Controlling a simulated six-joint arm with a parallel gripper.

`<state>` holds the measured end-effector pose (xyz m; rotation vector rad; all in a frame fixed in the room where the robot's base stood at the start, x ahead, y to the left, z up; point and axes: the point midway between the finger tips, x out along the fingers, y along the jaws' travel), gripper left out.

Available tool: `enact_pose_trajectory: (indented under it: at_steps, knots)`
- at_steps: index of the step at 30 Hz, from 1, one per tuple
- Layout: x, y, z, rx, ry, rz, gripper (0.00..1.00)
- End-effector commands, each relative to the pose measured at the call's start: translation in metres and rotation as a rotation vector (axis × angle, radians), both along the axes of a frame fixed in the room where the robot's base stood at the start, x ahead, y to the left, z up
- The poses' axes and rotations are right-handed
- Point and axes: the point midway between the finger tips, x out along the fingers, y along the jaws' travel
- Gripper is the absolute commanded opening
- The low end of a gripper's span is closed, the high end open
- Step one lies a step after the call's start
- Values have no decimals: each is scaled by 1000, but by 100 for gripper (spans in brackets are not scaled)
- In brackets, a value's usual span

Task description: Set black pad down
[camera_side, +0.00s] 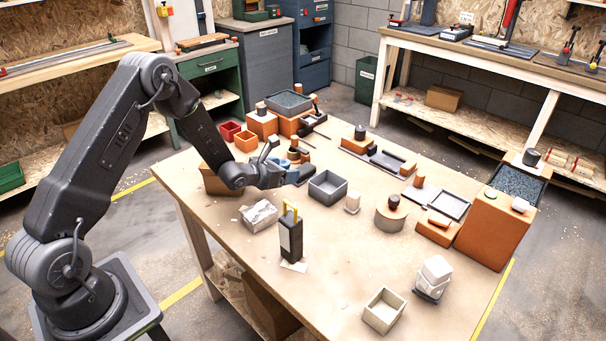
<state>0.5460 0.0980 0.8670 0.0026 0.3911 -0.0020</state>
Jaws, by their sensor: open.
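My gripper (284,166) is over the back-left part of the wooden worktable (340,260), to the left of an empty grey open box (328,187). It is open. A dark flat shape (304,173) shows at its right end; I cannot tell whether this is the black pad or part of the gripper. Small orange and black items (298,152) are just behind the gripper and partly hidden. I cannot tell whether the gripper touches any of them.
A black upright block with a yellow handle (291,235) stands near the front. A crumpled grey-white block (259,215) is to its left. The front middle is mostly clear.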

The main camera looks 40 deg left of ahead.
Motion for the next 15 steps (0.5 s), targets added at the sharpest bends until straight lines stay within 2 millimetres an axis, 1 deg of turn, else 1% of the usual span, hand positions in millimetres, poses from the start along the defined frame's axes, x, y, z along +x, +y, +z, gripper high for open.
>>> enact_pose_trajectory:
  at_steps: [1, 3, 8, 11, 15]
  knots:
    - [7, 0, -4, 0, 1, -1, 77]
    - [14, -1, -6, -1, 1, -1, 77]
    - [21, -1, -10, -2, 2, 1, 77]
    - [29, -3, -15, -3, 3, 1, 77]
    - [47, -9, -26, -3, 3, -1, 77]
